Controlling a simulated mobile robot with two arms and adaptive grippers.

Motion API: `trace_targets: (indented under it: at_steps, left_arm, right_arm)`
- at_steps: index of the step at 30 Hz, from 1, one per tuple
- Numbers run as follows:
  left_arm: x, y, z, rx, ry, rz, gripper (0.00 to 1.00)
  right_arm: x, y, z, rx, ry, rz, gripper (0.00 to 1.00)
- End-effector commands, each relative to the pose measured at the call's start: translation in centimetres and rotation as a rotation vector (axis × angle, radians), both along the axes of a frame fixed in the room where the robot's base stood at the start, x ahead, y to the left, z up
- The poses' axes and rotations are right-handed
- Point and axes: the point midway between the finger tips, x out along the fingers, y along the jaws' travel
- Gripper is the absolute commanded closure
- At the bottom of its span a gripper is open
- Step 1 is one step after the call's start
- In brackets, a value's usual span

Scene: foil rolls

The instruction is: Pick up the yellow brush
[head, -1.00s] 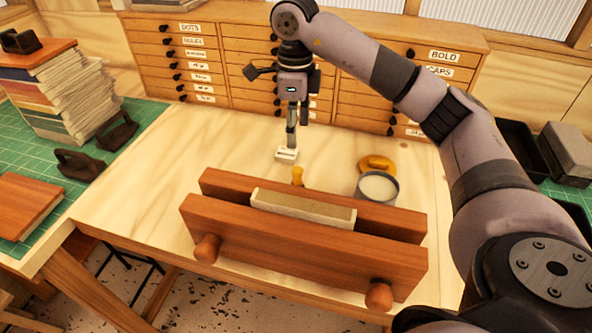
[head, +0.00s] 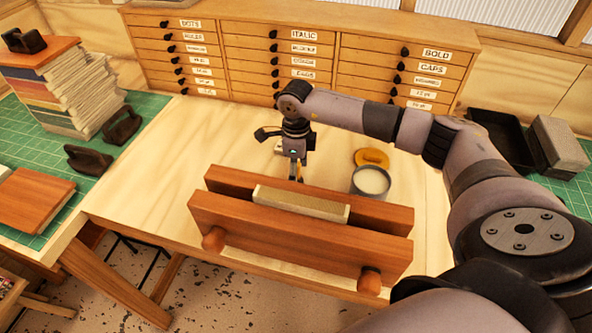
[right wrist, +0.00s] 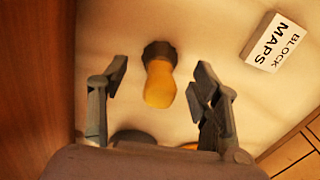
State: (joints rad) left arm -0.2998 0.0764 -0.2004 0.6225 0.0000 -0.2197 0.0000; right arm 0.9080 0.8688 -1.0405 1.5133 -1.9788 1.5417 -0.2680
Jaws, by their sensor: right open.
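The yellow brush (right wrist: 160,85) shows in the right wrist view, with a rounded yellow handle and a dark far end. It lies between the two spread fingers of my right gripper (right wrist: 161,74), with a gap on each side; no contact shows. In the head view my right gripper (head: 296,174) is low over the table, just behind the wooden press (head: 330,243). There the gripper and the press mostly hide the brush. My left gripper is not in view.
The press clamps a pale block (head: 300,202). Right of the gripper are a tin of pale paste (head: 371,182) and a yellow lid (head: 372,158). A white block labelled "BLOCK MAPS" (right wrist: 273,42) lies close by.

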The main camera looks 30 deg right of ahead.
Motion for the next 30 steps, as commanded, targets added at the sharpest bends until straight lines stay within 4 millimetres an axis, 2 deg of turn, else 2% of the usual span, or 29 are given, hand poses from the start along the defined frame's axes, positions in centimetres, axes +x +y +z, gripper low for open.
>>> trace_targets:
  at_steps: [4, 11, 30]
  left_arm:
    - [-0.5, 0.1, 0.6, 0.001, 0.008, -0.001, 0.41]
    - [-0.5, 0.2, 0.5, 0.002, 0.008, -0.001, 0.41]
    - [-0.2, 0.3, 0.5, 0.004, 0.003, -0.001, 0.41]
  right_arm:
    - [0.0, 0.1, -1.3, 0.001, 0.001, 0.000, 0.42]
    - [0.0, 0.0, -1.5, 0.001, -0.001, 0.000, 0.42]
    - [0.0, 0.0, -1.5, 0.001, -0.001, 0.000, 0.84]
